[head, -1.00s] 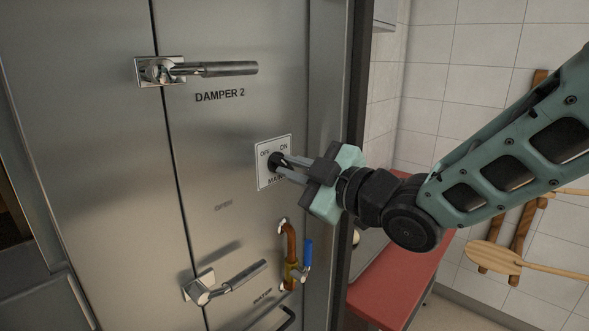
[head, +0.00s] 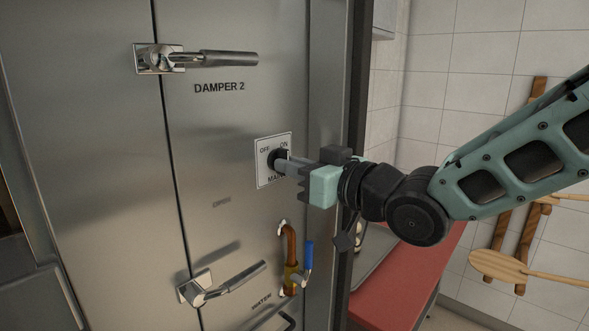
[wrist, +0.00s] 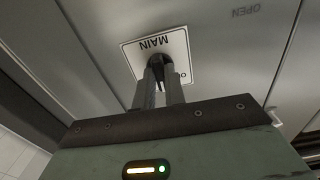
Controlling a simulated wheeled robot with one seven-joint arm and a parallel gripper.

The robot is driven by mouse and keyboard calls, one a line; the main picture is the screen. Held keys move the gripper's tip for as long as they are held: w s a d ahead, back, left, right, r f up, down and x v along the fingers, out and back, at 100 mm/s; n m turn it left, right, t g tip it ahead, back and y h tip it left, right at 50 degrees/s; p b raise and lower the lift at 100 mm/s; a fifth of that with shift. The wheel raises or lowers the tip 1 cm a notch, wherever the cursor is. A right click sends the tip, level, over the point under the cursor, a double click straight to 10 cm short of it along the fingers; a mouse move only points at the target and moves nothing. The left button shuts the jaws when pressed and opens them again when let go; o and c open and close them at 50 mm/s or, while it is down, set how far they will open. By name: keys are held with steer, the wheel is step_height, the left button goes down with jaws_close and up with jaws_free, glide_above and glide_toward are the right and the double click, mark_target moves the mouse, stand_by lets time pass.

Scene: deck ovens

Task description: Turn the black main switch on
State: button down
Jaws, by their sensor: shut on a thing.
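The black main switch (head: 279,158) sits on a white plate (head: 264,177) marked OFF, ON and MAIN on the steel oven front. My gripper (head: 285,163) reaches it from the right, its fingers shut on the switch knob. In the wrist view the fingers (wrist: 160,84) close around the dark knob (wrist: 157,63) in front of the plate (wrist: 177,40), whose MAIN label appears upside down. The fingers hide part of the knob, so its exact pointing is hard to tell; in the head view its dark part shows just below the word ON.
The DAMPER 2 lever (head: 228,58) is above left, and another lever (head: 235,282) is below left. A copper pipe with a blue-handled water valve (head: 308,256) lies just below my gripper. A red-topped bench (head: 400,285) and wooden peels (head: 515,265) stand right.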

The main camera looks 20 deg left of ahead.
steer(key=shift+m+p, duration=0.8)
steer(key=shift+m, duration=3.5)
steer(key=c, duration=1.5)
jaws_free()
steer(key=shift+o, duration=0.2)
steer(key=b+v, duration=0.2)
steer(key=v, duration=1.5)
steer(key=shift+s+d, duration=0.2)
